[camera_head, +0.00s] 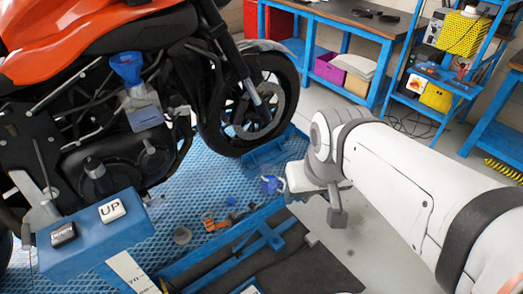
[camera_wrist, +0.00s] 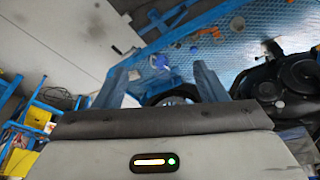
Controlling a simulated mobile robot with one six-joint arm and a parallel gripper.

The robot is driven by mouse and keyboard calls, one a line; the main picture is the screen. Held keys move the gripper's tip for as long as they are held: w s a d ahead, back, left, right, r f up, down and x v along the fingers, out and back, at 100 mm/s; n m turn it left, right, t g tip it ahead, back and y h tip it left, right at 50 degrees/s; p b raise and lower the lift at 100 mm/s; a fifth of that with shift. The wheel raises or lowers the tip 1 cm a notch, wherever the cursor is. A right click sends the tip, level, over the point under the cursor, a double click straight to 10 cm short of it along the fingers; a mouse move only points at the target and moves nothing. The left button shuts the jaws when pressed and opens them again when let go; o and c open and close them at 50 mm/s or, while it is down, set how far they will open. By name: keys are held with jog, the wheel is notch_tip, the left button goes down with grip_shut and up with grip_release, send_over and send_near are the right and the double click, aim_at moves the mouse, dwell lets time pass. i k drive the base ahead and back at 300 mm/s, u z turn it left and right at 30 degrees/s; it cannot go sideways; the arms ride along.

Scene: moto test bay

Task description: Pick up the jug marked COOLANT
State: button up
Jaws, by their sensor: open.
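No jug marked COOLANT can be made out, and no such lettering is readable in either view. In the wrist view my gripper (camera_wrist: 160,82) is open, its two grey-blue fingers wide apart with nothing held between them. A small blue object (camera_wrist: 160,62) shows beyond the fingers, too small to identify. In the head view a small blue object (camera_head: 269,185) shows just left of my arm's end; I cannot tell whether it is the same one.
An orange motorcycle (camera_head: 75,48) with a blue funnel (camera_head: 127,68) stands on a blue lift platform (camera_head: 190,195) with several small parts. A blue control box (camera_head: 95,235) carries an UP button (camera_head: 111,210). A workbench (camera_head: 355,20) and blue shelf (camera_head: 428,104) stand behind.

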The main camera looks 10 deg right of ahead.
aim_at(270, 173)
jog(key=u, duration=0.95)
jog(key=k, duration=0.1)
jog(key=u, duration=2.8)
jog(key=k, duration=1.95)
jog(key=z, duration=1.8)
jog(key=i, duration=1)
jog(key=u, duration=0.05)
